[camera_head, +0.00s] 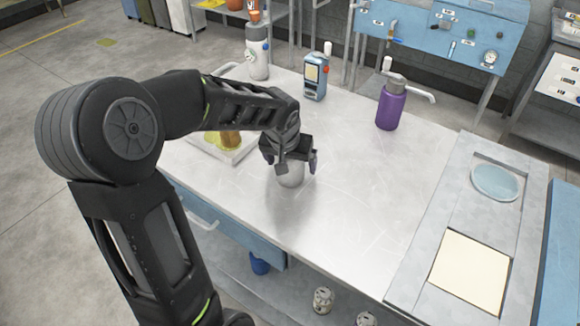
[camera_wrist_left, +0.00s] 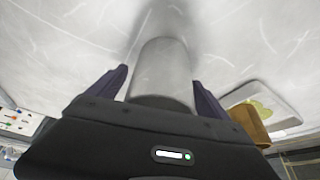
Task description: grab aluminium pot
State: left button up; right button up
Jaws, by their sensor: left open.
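The aluminium pot (camera_head: 291,177) is a small grey metal cylinder standing upright on the metal table. In the head view its top is hidden by my left gripper (camera_head: 292,165). In the left wrist view the pot (camera_wrist_left: 162,72) sits between the two dark fingers of my left gripper (camera_wrist_left: 160,85). The fingers are open, one on each side of the pot, with visible gaps. My right gripper is not in view.
A purple bottle (camera_head: 390,105), a blue handheld device (camera_head: 315,77) and a white bottle (camera_head: 257,55) stand farther back. A grey panel (camera_head: 425,270) covers the right side. The table's middle is clear.

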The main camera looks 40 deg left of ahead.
pick_arm(q)
jog(key=c, duration=1.5)
